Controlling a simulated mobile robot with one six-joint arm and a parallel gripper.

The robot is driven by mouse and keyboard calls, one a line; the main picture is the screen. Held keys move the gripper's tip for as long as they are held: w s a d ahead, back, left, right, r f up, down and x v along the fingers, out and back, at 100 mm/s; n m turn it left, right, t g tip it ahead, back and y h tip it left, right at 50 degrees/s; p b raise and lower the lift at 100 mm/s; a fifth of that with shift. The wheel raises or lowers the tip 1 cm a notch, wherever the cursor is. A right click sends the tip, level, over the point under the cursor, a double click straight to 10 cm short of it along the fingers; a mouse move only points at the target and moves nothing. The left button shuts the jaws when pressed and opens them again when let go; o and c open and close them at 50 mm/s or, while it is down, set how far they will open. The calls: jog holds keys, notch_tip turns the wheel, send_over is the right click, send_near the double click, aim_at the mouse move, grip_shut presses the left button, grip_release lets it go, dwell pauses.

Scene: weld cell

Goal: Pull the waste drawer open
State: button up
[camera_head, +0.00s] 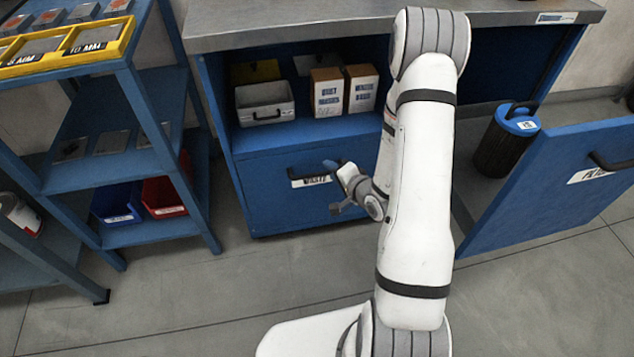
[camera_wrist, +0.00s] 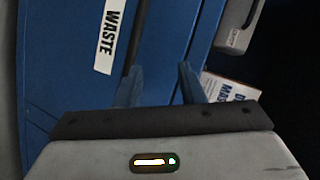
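The waste drawer (camera_head: 270,200) is a blue front low in the workbench cabinet, and it looks shut. It bears a white WASTE label (camera_head: 311,181), also seen at the upper left of the wrist view (camera_wrist: 110,35). Its dark bar handle (camera_head: 300,171) lies just above the label. My gripper (camera_head: 332,165) is at the right end of the handle; its fingers are partly hidden by the wrist. In the wrist view, its two blue fingers (camera_wrist: 160,88) stand apart. The dark handle runs close by the left finger, and I cannot tell whether they touch.
Above the drawer, an open shelf holds a grey metal case (camera_head: 265,103) and two small cartons (camera_head: 327,92). At right, a blue cabinet door (camera_head: 550,190) stands open beside a dark canister (camera_head: 505,145). A blue rack (camera_head: 130,85) stands left. Floor before the drawer is clear.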

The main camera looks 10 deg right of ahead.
aim_at(319, 175)
notch_tip(319, 175, down, 6)
jog(key=s+r+m+t+y+b, duration=0.1)
jog(key=m+t+b, duration=0.1)
jog(key=m, duration=0.1)
jog(key=x, duration=0.2)
jog(key=b+x, duration=0.1)
jog(key=x, duration=0.2)
jog(key=b+x, duration=0.1)
jog(key=x, duration=0.1)
jog(key=shift+w+a+f, duration=0.15)
jog(key=shift+w+a, duration=0.1)
jog(key=shift+a, duration=0.15)
jog(key=shift+c, duration=0.3)
grip_shut()
